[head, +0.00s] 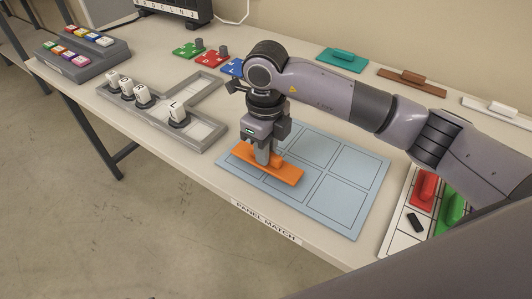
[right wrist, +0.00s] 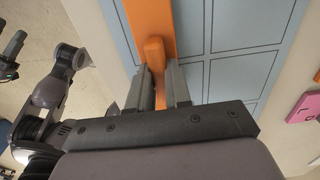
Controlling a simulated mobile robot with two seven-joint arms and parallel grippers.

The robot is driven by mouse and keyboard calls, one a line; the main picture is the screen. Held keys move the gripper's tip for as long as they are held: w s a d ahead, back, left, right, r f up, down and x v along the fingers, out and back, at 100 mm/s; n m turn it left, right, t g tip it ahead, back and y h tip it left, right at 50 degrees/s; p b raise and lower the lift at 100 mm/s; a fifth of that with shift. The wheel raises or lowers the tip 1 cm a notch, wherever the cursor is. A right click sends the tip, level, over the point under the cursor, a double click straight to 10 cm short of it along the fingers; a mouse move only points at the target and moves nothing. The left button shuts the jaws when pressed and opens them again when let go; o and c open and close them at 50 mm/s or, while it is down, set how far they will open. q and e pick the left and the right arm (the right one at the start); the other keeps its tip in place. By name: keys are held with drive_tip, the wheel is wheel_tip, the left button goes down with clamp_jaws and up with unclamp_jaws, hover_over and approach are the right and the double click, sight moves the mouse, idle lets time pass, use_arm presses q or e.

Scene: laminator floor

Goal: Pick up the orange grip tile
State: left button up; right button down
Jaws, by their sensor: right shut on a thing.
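The orange grip tile (head: 270,168) is a flat orange bar with a raised grip. It is at the front-left part of the light blue gridded panel (head: 331,192), and I cannot tell whether it touches the panel. My right gripper (head: 264,160) points down, shut on the tile's raised grip. In the right wrist view the orange tile (right wrist: 152,18) has its grip between the two fingers of my right gripper (right wrist: 162,85). My left gripper (right wrist: 12,55) shows only small at the left edge of the right wrist view; its jaw opening is unclear.
Teal (head: 342,60), brown (head: 412,80) and white (head: 497,108) grip tiles lie along the back. A tray (head: 400,230) with red and green grip pieces is at the right. A grey letter rack (head: 190,137) stands left of the panel. The table's front edge is close.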

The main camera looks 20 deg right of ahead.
wheel_tip(320, 180, up, 19)
drive_tip(key=shift+f+p, duration=0.15)
drive_tip(key=shift+p, duration=0.25)
drive_tip(key=shift+d, duration=0.1)
